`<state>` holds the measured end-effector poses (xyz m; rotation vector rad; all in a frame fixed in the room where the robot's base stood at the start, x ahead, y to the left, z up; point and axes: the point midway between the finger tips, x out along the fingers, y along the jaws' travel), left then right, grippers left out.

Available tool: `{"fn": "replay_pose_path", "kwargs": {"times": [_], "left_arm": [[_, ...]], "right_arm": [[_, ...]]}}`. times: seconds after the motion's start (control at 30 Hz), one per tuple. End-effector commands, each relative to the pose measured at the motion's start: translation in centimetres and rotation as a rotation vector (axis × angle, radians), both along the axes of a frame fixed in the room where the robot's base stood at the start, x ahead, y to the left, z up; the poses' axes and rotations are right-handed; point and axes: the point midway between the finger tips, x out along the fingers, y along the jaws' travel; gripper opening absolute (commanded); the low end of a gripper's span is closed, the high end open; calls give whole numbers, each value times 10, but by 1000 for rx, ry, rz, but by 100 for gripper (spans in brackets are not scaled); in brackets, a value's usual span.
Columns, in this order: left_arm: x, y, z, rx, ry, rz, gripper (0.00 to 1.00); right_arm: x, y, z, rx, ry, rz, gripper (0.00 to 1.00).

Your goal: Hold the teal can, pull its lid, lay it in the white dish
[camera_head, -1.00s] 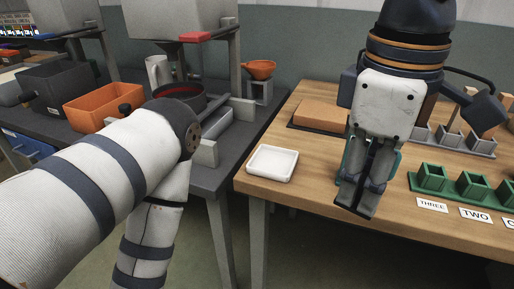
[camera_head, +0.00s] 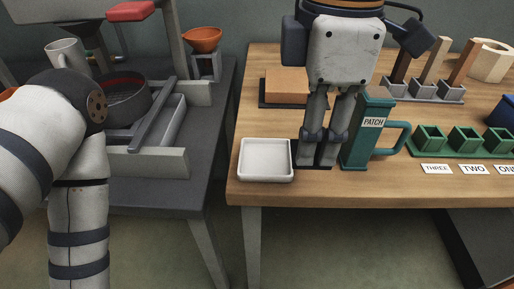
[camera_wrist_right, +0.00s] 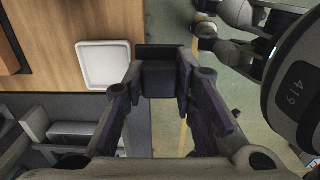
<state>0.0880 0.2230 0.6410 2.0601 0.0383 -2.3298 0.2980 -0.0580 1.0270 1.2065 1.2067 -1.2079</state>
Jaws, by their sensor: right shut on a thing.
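The teal can (camera_head: 366,140), labelled PATCH and with a side handle, stands on the wooden table in the head view. My right gripper (camera_head: 318,163) points down just left of it, between the can and the white dish (camera_head: 265,178). In the right wrist view its fingers close on a dark block-like piece (camera_wrist_right: 158,80), which I take to be the lid; its outline is unclear. The white dish (camera_wrist_right: 104,65) is empty and lies beside the fingertips there. My left arm enters at the left of the head view; its gripper is out of frame.
Green sockets (camera_head: 464,139) with number cards stand right of the can. An orange block on a dark tray (camera_head: 285,88) lies behind the dish. A grey bench (camera_head: 150,195) with a pan and trough stands left, across a gap. The front table strip is clear.

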Motion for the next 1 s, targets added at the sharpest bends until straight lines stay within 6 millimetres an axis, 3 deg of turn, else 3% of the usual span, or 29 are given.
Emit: {"fn": "replay_pose_path", "kwargs": {"times": [0.2,0.3,0.4,0.57,0.77,1.0], "left_arm": [[-9,0,-8,0,34,0,56],[-17,0,-15,1,63,0,56],[-21,0,-19,0,78,0,56],[-23,0,-21,1,86,0,56],[-24,0,-23,0,91,0,56],[-24,0,-22,1,89,0,56]], "right_arm": [[63,34,-39,-1,14,1,0],[79,43,-65,-1,18,0,0],[91,49,-79,-1,13,0,0],[101,54,-89,-1,7,0,0],[103,56,-121,-3,3,0,0],[103,56,-121,-2,-1,0,0]]}}
